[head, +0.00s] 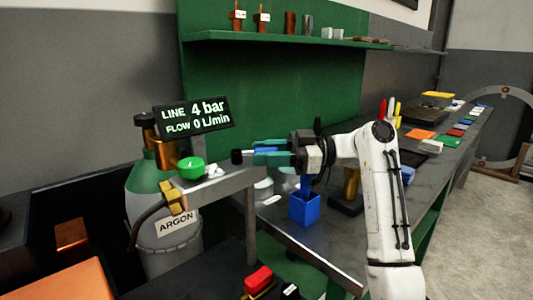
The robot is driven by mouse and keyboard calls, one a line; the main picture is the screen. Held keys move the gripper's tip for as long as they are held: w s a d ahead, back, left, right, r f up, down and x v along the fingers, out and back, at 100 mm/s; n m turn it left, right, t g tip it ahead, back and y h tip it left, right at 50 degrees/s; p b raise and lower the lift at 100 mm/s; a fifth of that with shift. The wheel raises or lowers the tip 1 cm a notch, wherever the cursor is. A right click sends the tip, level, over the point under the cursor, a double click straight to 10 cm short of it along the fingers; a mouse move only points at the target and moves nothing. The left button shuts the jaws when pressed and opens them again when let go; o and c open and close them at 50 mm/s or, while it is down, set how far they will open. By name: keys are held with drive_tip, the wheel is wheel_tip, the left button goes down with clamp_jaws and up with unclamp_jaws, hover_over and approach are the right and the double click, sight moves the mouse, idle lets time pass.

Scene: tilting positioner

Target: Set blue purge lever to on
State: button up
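My gripper (250,153) points left from the end of my white arm, with teal fingers and a dark piece at its tip. It is just right of the green knob (190,168) on the gas gear, over the end of a grey ledge (228,186). The finger gap is too small to judge. A blue block (304,209) with a blue upright piece stands on the bench below my gripper.
The argon cylinder (165,215) stands at left below a black display (195,116) reading line 4 bar, flow 0 L/min. A red part (258,279) is low in front. A green shelf (290,37) runs above. The grey bench (325,240) holds several items at right.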

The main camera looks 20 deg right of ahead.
drive_tip(key=v, duration=1)
drive_tip(key=shift+d, duration=0.35)
drive_tip(key=shift+s, duration=0.15)
